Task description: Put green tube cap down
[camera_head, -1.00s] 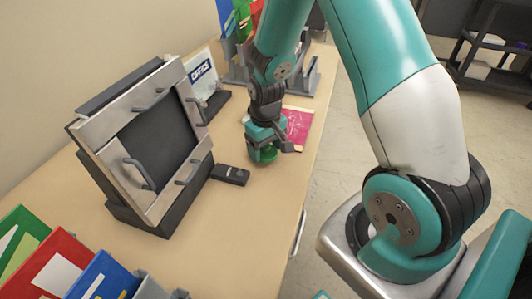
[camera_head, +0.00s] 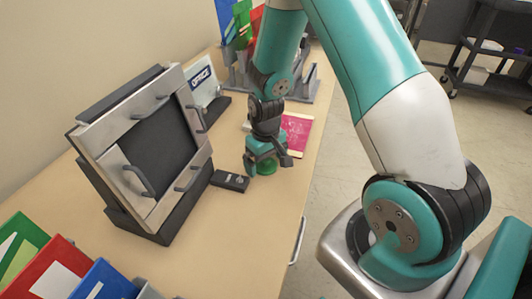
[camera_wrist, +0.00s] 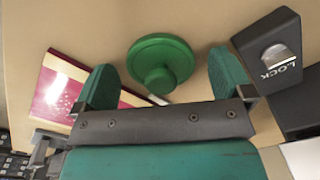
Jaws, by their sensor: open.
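In the head view the cap (camera_head: 266,166) shows beneath my gripper (camera_head: 268,163), at the tabletop, partly hidden by the fingers. My gripper is open and points down around the cap. Contact between the cap's underside and the table is hard to see.
A black box marked LOCK (camera_wrist: 272,50) lies close beside the right finger in the wrist view; it is left of the gripper in the head view (camera_head: 230,181). A magenta booklet (camera_head: 297,135) lies behind. A framed dark panel (camera_head: 150,150) stands left. The table (camera_head: 235,235) is clear in front.

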